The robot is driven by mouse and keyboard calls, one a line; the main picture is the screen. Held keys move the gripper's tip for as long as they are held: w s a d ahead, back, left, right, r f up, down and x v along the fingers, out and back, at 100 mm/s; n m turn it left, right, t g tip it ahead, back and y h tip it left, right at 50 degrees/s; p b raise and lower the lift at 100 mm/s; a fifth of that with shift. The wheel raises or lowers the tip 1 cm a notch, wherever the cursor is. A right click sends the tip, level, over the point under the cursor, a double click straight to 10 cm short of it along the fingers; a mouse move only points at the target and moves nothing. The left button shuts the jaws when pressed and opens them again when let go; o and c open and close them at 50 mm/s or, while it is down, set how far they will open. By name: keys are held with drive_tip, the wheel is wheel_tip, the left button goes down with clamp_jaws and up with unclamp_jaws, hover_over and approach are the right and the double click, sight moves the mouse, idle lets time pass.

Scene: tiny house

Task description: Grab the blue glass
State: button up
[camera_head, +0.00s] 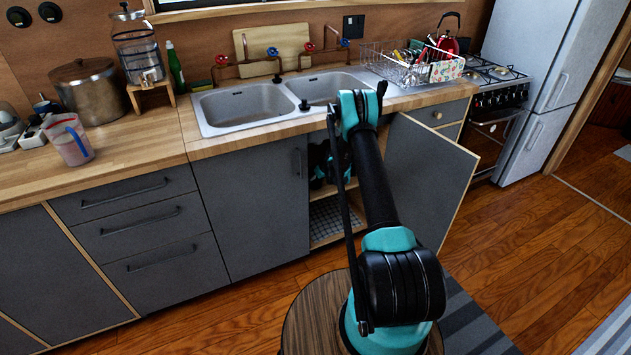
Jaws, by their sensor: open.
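I cannot make out a glass that is plainly blue. My arm reaches forward to the open cabinet (325,218) under the sink. My gripper (320,166) shows only in part at the cabinet opening, dark and teal, mostly behind my arm. It is open; its fingertips and anything close to them are hidden.
The cabinet door (428,180) stands open to the right of my arm. A double sink (245,105), a dish rack (400,68) and a large pot (90,92) are on the counter. A stove (495,92) and fridge (550,60) stand at the right. Wooden floor is clear at the lower left.

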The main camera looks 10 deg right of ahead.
drive_tip(key=c, duration=1.4)
drive_tip(key=shift+c, duration=0.2)
drive_tip(key=shift+r, duration=0.15)
